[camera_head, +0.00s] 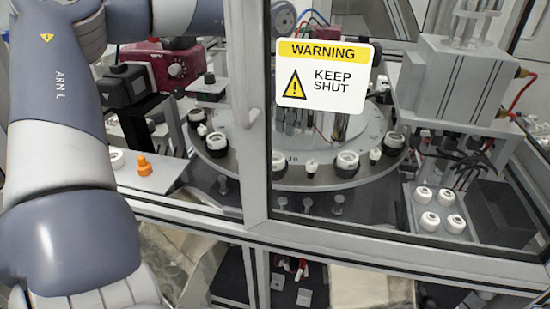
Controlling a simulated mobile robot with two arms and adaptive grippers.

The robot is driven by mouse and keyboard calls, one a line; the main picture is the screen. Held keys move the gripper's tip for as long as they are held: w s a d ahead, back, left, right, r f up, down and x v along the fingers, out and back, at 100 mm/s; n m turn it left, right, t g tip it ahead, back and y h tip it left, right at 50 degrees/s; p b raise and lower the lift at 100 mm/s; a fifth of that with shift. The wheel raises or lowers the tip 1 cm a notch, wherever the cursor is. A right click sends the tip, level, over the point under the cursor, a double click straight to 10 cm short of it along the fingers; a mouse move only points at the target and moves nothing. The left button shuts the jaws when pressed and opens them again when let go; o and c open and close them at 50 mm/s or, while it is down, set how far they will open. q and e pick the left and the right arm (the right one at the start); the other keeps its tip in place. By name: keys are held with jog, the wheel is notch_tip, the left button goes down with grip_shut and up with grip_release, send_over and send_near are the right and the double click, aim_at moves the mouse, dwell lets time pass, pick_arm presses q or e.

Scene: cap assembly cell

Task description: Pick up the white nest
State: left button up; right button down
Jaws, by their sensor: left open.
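I cannot tell for sure which piece is the white nest. White ring-shaped pieces in dark holders, such as this ring (347,159), sit around the round indexing table (290,183). A white round piece (116,159) lies on a pale plate at the left, partly hidden by my left arm. Several white round pieces (423,195) stand in a tray at the right. My left arm comes in from the left and fills that side. I see no fingertips of it, and its lower end runs out of the bottom edge. My right gripper is not in view.
A clear guard with metal frame bars (256,130) and a yellow-white warning sign (325,76) stands in front of the table. An orange piece (145,167) stands on the pale plate. An empty dark bin (500,209) is at right.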

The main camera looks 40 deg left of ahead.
pick_arm(q)
jog(key=shift+f, duration=0.25)
jog(key=shift+d+f+p, duration=0.1)
jog(key=shift+f+p, duration=0.1)
jog(key=shift+p, duration=0.15)
notch_tip(320, 180, down, 4)
jog(key=shift+w+d+p, duration=0.1)
jog(key=shift+p, duration=1.15)
jog(key=shift+f, duration=0.35)
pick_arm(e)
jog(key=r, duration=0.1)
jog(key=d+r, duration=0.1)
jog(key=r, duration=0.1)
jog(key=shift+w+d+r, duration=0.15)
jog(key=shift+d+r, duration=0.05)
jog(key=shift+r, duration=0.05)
pick_arm(q)
jog(key=c, duration=1.1)
jog(key=shift+r, duration=0.1)
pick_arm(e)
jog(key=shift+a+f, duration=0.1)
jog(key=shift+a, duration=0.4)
